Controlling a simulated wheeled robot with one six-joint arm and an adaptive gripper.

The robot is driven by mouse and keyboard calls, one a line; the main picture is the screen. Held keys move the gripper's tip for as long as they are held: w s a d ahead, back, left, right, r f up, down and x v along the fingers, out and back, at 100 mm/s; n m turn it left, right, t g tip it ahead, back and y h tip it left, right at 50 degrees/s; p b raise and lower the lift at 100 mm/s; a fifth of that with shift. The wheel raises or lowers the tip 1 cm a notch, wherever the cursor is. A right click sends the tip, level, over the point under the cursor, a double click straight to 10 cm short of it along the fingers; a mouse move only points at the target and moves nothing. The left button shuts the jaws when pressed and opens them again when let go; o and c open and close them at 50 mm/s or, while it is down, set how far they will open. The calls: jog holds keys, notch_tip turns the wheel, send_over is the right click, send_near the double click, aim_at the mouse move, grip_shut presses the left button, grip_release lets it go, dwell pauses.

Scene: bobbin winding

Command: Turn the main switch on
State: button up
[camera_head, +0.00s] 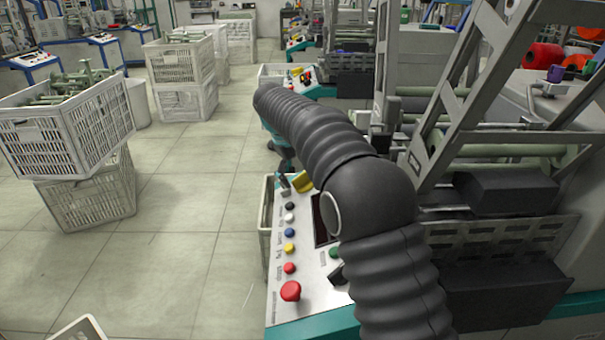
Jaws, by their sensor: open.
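A control panel (283,312) with a white face slopes along the machine's front, in the middle of the view. A yellow part (303,181) at its far end may be the main switch; its shape and position are too small to read. My arm in its grey ribbed sleeve reaches over the panel and bends down at the far end. My gripper (285,184) is small and dark there, open, just left of the yellow part. I cannot tell whether they touch. My arm covers much of the panel's right side.
A column of coloured buttons (289,233) runs down the panel to a large red button (290,291). A black knob (337,273) sits partly behind my arm. Machine frames crowd the right. Stacked crates (70,130) stand left; the tiled floor between is clear.

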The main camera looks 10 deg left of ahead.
jog(key=shift+w+d+f, duration=0.1)
jog(key=shift+f, duration=0.35)
jog(key=c, duration=0.9)
jog(key=shift+m, duration=0.3)
jog(key=m, duration=0.3)
jog(key=m+h, duration=0.1)
jog(key=m, duration=0.1)
jog(key=shift+s+d+t, duration=0.1)
jog(key=shift+s+t, duration=0.2)
jog(key=shift+s, duration=0.05)
jog(key=m, duration=0.2)
jog(key=m+h, duration=0.1)
jog(key=m, duration=0.3)
jog(key=shift+s, duration=0.3)
jog(key=shift+m, duration=0.3)
